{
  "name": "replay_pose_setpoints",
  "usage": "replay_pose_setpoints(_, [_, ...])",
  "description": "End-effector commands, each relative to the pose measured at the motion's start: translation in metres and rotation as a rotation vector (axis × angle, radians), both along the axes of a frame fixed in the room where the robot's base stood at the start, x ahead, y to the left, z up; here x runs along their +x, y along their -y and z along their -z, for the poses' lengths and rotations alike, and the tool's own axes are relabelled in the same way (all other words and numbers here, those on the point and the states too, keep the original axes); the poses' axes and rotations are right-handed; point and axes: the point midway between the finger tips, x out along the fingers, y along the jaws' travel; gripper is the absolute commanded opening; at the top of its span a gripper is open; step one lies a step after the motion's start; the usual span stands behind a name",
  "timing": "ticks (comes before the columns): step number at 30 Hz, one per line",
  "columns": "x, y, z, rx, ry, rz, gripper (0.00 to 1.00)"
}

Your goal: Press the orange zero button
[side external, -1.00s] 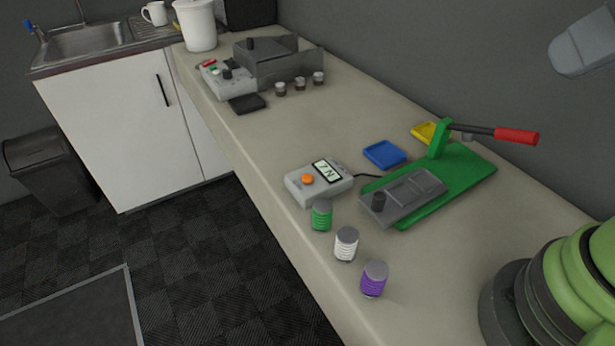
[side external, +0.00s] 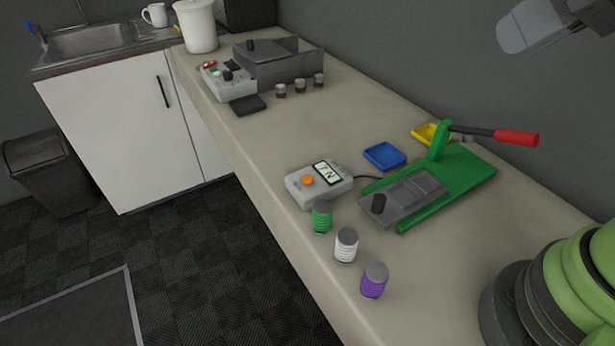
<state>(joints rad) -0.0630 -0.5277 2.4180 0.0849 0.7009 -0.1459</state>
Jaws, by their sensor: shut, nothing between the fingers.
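The orange zero button (side external: 307,180) is on the top of a light grey box (side external: 319,184), beside a pale display (side external: 328,173) with dark characters. The box sits near the front edge of the bench, and nothing covers the button. My gripper (side external: 512,36) is partly in view at the upper right, above the bench. It is shut and empty, well apart from the button. The rest of it is cut off by the picture's edge.
Green (side external: 322,217), white (side external: 346,245) and purple (side external: 374,280) ribbed cylinders stand along the bench's front edge. A green press (side external: 470,172) with a red-handled lever (side external: 515,138) stands right of the box. Bench space left of the box is clear.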

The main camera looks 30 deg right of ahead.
Motion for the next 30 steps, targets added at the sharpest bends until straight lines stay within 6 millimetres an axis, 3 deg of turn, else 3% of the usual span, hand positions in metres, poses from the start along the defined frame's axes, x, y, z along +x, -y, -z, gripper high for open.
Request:
replay_pose_setpoints(8, [0.084,-0.029,0.022,-0.196,0.097,-0.281,0.0])
replay_pose_setpoints(14, [0.136,-0.055,0.058,-0.357,0.171,-0.46,0.0])
replay_pose_setpoints(18, [0.165,-0.074,0.092,-0.484,0.219,-0.582,0.0])
replay_pose_setpoints(24, [0.19,-0.096,0.139,-0.652,0.273,-0.725,0.0])
replay_pose_setpoints(30, [0.199,-0.106,0.166,-0.751,0.301,-0.801,0.0])
